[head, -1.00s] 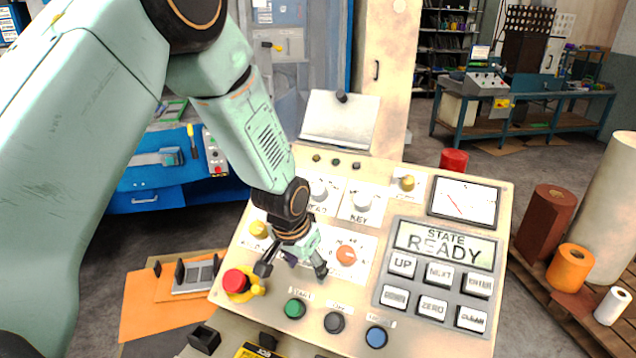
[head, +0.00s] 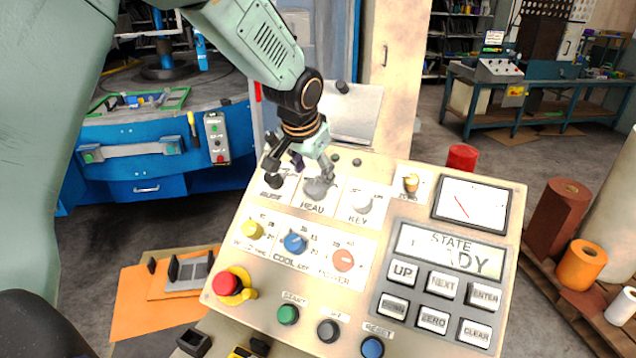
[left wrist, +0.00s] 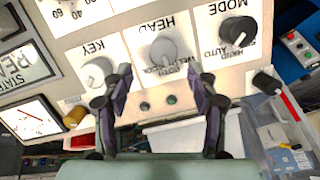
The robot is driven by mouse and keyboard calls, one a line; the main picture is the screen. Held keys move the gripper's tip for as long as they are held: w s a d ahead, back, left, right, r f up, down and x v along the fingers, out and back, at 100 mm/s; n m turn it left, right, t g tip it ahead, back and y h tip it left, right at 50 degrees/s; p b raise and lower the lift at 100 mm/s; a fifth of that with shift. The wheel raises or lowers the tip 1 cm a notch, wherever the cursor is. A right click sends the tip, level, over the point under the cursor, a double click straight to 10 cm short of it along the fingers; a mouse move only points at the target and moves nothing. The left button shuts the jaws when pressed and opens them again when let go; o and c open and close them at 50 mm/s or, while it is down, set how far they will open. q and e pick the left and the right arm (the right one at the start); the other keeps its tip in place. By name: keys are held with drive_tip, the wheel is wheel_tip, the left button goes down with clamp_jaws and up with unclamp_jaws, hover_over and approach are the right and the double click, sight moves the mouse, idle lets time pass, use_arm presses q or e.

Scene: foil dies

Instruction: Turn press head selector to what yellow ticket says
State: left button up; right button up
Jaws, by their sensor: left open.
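The head selector (head: 318,188) is a grey knob labelled HEAD in the panel's upper row; it also shows in the left wrist view (left wrist: 165,52). Its printed positions are partly hidden, and I cannot read its setting. My left gripper (head: 300,174) is open and empty over the selector, one finger to each side in the left wrist view (left wrist: 162,88). I cannot tell if it touches the knob. A yellow piece with dark marks (head: 240,353) is cut off at the bottom edge; I cannot tell if it is the yellow ticket. My right gripper is out of view.
The black mode knob (left wrist: 237,32) and the key switch (left wrist: 97,72) flank the selector closely. Below are the blue coolant knob (head: 295,243), an orange knob (head: 344,260) and the red stop button (head: 226,283). The display (head: 450,249) is partly washed out by glare.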

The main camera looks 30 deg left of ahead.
sight(315, 184)
use_arm(q)
drive_tip(key=x, duration=0.4)
drive_tip(key=p+x, duration=0.1)
drive_tip(key=x, duration=0.1)
drive_tip(key=shift+w+a+f, duration=0.15)
drive_tip(key=shift+w+a, duration=0.2)
drive_tip(key=shift+a, duration=0.05)
drive_tip(key=shift+w+d+f, duration=0.1)
drive_tip(key=shift+d+f, duration=0.05)
drive_tip(key=shift+s+d+r, duration=0.2)
drive_tip(key=shift+s+r, duration=0.1)
drive_tip(key=shift+s, duration=0.1)
drive_tip(key=shift+s+r, duration=0.1)
drive_tip(key=shift+s, duration=0.1)
drive_tip(key=shift+s+a, duration=0.1)
drive_tip(key=shift+a, duration=0.1)
drive_tip(key=shift+c, duration=0.5)
drive_tip(key=shift+a, duration=0.15)
drive_tip(key=shift+c, duration=0.7)
drive_tip(key=shift+w+f, duration=0.4)
drive_tip(key=shift+w, duration=0.2)
drive_tip(key=c, duration=0.3)
drive_tip(key=shift+d+r, duration=0.1)
drive_tip(key=shift+d, duration=0.1)
drive_tip(key=c, duration=0.3)
drive_tip(key=shift+s, duration=0.1)
drive_tip(key=c, duration=0.3)
